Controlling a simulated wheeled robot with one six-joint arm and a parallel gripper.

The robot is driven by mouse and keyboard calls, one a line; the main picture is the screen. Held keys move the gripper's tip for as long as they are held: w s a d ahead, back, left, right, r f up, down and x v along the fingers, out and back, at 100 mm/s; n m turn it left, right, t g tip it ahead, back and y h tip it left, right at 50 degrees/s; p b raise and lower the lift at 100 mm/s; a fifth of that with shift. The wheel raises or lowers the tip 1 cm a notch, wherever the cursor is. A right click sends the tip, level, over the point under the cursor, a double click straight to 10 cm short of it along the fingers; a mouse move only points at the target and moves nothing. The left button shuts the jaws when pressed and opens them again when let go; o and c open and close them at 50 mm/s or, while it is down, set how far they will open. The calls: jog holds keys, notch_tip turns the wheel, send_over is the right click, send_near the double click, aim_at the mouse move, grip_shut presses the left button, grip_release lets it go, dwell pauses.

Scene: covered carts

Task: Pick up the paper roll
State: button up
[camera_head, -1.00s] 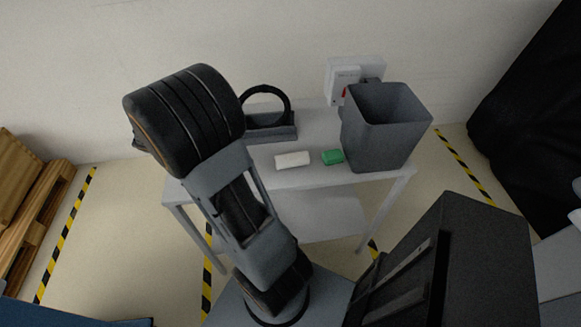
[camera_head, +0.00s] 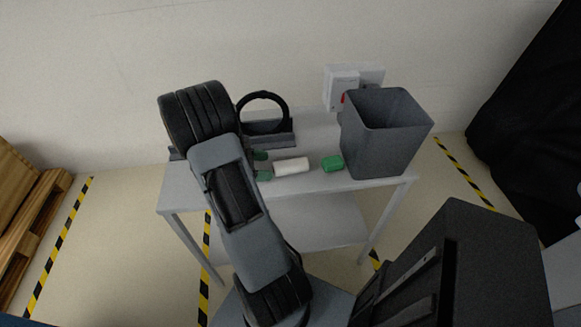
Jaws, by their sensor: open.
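The paper roll (camera_head: 293,166) is a small white cylinder lying on its side on the light grey cart top (camera_head: 318,134). My gripper (camera_head: 262,166) shows only its two green fingertips, past the right side of my arm. The fingertips are spread apart, one farther back and one nearer the front, just left of the roll's left end. The gripper is open and empty. Whether the fingertips touch the roll is too small to tell. The rest of the gripper is hidden behind my arm.
A green block (camera_head: 332,163) lies right of the roll. A tall grey bin (camera_head: 385,140) stands at the cart's right. A black ring on a grey stand (camera_head: 270,127) stands behind the roll. A white wall box (camera_head: 343,89) is behind the bin.

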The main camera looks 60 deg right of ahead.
aim_at(279, 167)
jog(key=shift+x, duration=2.7)
jog(key=shift+a, duration=0.1)
jog(key=c, duration=1)
jog(key=shift+c, duration=0.3)
jog(key=shift+r, duration=0.1)
